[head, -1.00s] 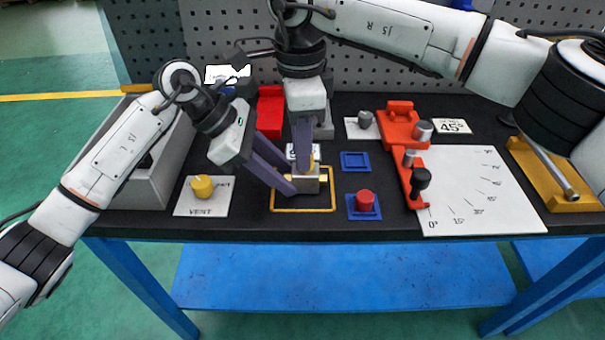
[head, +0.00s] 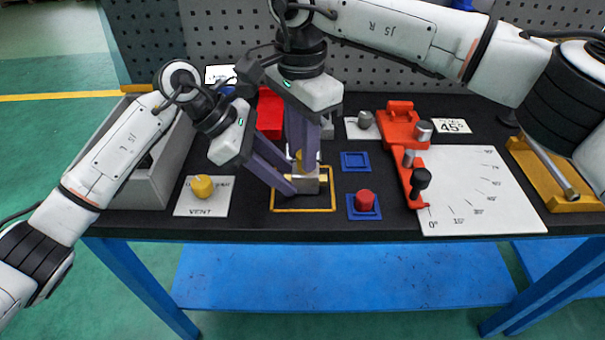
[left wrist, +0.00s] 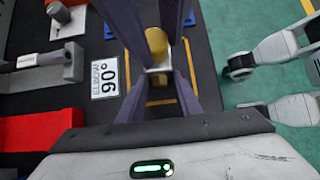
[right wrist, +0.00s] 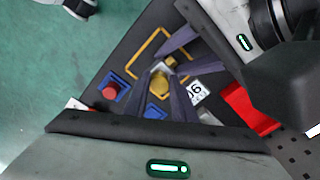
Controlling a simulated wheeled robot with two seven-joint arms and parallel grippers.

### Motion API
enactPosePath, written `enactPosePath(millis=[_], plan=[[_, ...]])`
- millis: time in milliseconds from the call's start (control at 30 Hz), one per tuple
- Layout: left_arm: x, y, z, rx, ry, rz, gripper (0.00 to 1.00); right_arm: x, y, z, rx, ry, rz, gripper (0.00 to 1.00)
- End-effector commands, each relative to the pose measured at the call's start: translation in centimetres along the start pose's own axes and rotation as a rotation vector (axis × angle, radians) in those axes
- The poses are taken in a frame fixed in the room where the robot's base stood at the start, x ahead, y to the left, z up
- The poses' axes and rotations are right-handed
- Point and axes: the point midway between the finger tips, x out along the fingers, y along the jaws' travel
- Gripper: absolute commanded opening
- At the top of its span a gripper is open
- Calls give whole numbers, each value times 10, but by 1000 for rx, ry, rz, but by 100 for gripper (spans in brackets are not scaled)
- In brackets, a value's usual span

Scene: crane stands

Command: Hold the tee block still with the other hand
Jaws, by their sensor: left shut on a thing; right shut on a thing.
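The grey metal tee block (head: 306,184) stands inside the yellow square outline on the black bench top, partly hidden by gripper fingers. My left gripper (head: 302,178) reaches in from the left and is shut on the tee block; the left wrist view also shows the block (left wrist: 158,68) between its fingers. A yellow fitting (left wrist: 157,42) stands on top of the block. My right gripper (head: 301,158) comes down from above and is shut on this yellow fitting, which the right wrist view also shows (right wrist: 160,80) between the fingers.
A yellow knob (head: 202,187) on the VENT card stands to the left. A red knob (head: 365,200) and an empty blue square (head: 355,161) are to the right. Beyond them are an orange fixture (head: 403,128) and a white angle plate (head: 480,185). A grey bin (head: 160,170) stands at the left.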

Motion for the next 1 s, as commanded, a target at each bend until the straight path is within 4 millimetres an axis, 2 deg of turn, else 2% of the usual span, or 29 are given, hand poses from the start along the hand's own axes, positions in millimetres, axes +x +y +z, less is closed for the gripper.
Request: enactPosePath(millis=[33, 133, 167, 300, 500, 567, 800, 1000], plan=[[-2, 2, 8, 4, -20, 11, 1, 0, 0, 12, -19, -24, -2, 0], [-1, 2, 8, 4, -20, 11, 1, 0, 0, 12, -17, -24, -2, 0], [-1, 2, 8, 4, -19, 11, 1, 0, 0, 12, -17, -24, -2, 25], [-1, 2, 7, 4, -16, 10, 1, 0, 0, 10, -12, -20, 0, 46], [-1, 2, 5, 2, -12, 9, 1, 0, 0, 7, -6, -15, 1, 46], [-1, 2, 4, 2, -11, 9, 1, 0, 0, 6, -5, -14, 2, 39], [-1, 2, 4, 1, -10, 8, 1, 0, 0, 5, 0, -12, 2, 39], [-1, 2, 3, 1, -9, 8, 1, 0, -2, 5, 139, -11, 3, 39]])
